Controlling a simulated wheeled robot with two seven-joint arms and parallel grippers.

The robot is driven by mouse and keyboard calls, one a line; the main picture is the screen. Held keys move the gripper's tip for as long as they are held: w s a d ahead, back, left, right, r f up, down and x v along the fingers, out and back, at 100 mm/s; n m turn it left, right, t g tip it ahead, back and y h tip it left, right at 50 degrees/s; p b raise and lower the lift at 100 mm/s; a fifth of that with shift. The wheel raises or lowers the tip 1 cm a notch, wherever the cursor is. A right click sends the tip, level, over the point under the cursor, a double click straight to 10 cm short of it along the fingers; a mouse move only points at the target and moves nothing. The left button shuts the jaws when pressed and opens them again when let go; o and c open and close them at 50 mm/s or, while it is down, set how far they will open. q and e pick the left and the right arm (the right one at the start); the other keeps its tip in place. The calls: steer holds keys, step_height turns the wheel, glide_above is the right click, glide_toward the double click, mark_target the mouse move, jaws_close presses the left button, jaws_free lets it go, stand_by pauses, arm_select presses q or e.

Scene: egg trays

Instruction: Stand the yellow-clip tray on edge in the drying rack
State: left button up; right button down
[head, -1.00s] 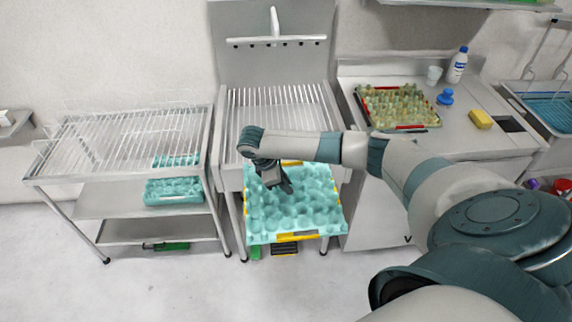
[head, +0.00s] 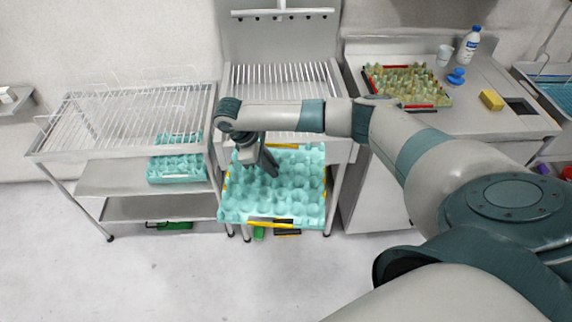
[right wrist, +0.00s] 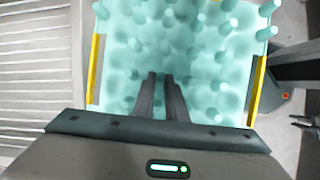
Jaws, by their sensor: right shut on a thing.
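The yellow-clip tray (head: 232,213) is a turquoise egg tray with rows of bumps and yellow clips on its edges. It hangs in front of the middle steel unit, its broad bumpy face toward me. My right gripper (head: 272,170) is shut on it near its upper middle. In the right wrist view the fingers (right wrist: 162,80) are close together against the tray (right wrist: 120,75), and what they pinch is hidden. The drying rack (head: 130,120), a wire rack on a steel frame, stands left of the tray.
A turquoise tray (head: 175,169) lies on the shelf under the rack. The slatted steel unit (head: 285,85) stands behind the held tray. On the right counter are a red-clip tray (head: 405,86), a bottle (head: 469,45), a cup and a yellow sponge (head: 491,100).

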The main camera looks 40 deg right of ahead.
mark_target(251, 199)
steer(key=s+a+m+b, duration=0.1)
steer(key=a+b, duration=0.1)
steer(key=a, duration=0.1)
steer(key=s+a+r+m+b, duration=0.1)
steer(key=a, duration=0.2)
steer(key=s+a+r+m+g+y+b, duration=0.1)
steer(key=a+m+b, duration=0.1)
steer(key=a, duration=0.1)
steer(key=shift+a+r+b, duration=0.2)
steer(key=shift+a+b, duration=0.15)
steer(key=shift+a, duration=0.05)
steer(key=s+a+r+m+y+b, duration=0.1)
steer(key=s+a+r+m+b, duration=0.1)
steer(key=s, duration=0.3)
steer(key=s+a+r+m+g+b, duration=0.1)
steer(key=s+a+m+b, duration=0.1)
steer(key=s, duration=0.3)
steer(key=shift+a+r+m+y+b, duration=0.2)
steer(key=shift+r+m+y+b, duration=0.2)
steer(key=shift+m+b, duration=0.4)
